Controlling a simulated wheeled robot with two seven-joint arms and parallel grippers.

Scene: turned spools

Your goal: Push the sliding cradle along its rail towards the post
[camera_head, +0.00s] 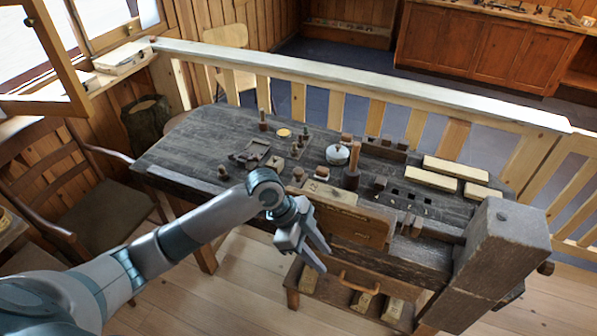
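My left gripper (316,258) hangs in front of the workbench's near edge, its fingers apart and pointing down to the right. Nothing shows between them. A brown upright post (351,166) stands on the bench, beyond and to the right of the gripper. Several small wooden and dark pieces stand on the bench top to its left and right. They are too small to tell which is the sliding cradle or where its rail runs. My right gripper is not in view.
The dark workbench (190,146) has a thick wooden block (510,232) at its right end. A round lidded pot (337,154) stands near the post. Pale boards (456,168) lie at the back right. A chair (100,210) stands left; a railing (350,76) runs behind.

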